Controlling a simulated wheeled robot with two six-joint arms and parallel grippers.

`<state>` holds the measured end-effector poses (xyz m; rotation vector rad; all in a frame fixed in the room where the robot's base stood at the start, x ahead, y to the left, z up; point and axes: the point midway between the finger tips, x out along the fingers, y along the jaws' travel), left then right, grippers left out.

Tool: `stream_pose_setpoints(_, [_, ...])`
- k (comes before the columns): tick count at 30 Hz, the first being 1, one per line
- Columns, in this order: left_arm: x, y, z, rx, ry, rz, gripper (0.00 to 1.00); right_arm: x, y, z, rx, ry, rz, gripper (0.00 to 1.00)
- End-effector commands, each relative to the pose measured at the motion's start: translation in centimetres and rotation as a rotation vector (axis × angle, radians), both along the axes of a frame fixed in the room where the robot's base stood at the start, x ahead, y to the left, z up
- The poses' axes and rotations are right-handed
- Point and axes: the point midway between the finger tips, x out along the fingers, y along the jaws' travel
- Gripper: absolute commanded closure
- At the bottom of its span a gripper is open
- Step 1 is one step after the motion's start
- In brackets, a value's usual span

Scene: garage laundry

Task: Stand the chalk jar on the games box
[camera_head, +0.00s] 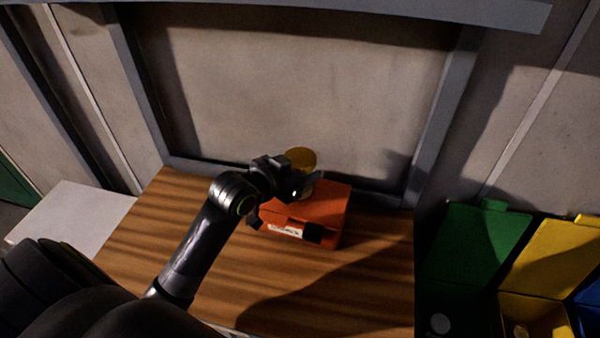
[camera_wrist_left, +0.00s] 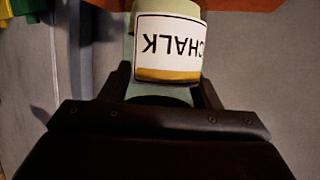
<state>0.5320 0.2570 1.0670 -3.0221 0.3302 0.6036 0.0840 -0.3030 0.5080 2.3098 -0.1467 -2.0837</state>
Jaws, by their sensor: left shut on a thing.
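The chalk jar has a yellow-gold lid (camera_head: 301,159) and a white label reading CHALK, which shows upside down in the left wrist view (camera_wrist_left: 168,45). My left gripper (camera_head: 297,187) is shut on the jar, with a finger on either side of it. The orange-red games box (camera_head: 330,205) lies on the wooden table, under and just right of the gripper. An orange strip of it shows at the top of the left wrist view (camera_wrist_left: 245,5). The gripper hides most of the jar in the head view, and I cannot tell whether its base touches the box. My right gripper is not in view.
The wooden table (camera_head: 275,280) is otherwise clear. A grey-framed wall panel (camera_head: 300,80) rises close behind the box. Green (camera_head: 480,240), yellow (camera_head: 555,255) and blue bins stand right of the table. A white surface (camera_head: 70,215) is at the left.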

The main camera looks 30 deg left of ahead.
Motion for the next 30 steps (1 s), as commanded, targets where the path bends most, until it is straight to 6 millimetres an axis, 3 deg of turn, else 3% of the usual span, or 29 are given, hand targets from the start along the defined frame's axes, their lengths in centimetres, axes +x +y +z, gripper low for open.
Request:
stream_pose_setpoints(3, [-0.01,-0.03,-1.03,-0.001,-0.002,0.000,0.71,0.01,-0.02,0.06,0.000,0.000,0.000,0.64])
stream_pose_setpoints(14, [-0.01,-0.02,-1.45,0.000,-0.002,0.000,0.71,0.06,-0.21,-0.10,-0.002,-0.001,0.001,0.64])
stream_pose_setpoints(15, [-0.02,-0.01,-1.50,0.000,-0.001,0.000,0.41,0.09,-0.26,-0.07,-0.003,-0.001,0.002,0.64])
stream_pose_setpoints(19, [-0.02,0.00,-1.45,0.000,-0.001,0.000,0.23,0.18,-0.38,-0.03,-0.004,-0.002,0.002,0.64])
stream_pose_setpoints(30, [-0.01,0.00,-0.94,0.002,-0.002,0.000,0.21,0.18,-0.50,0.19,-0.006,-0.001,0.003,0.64])
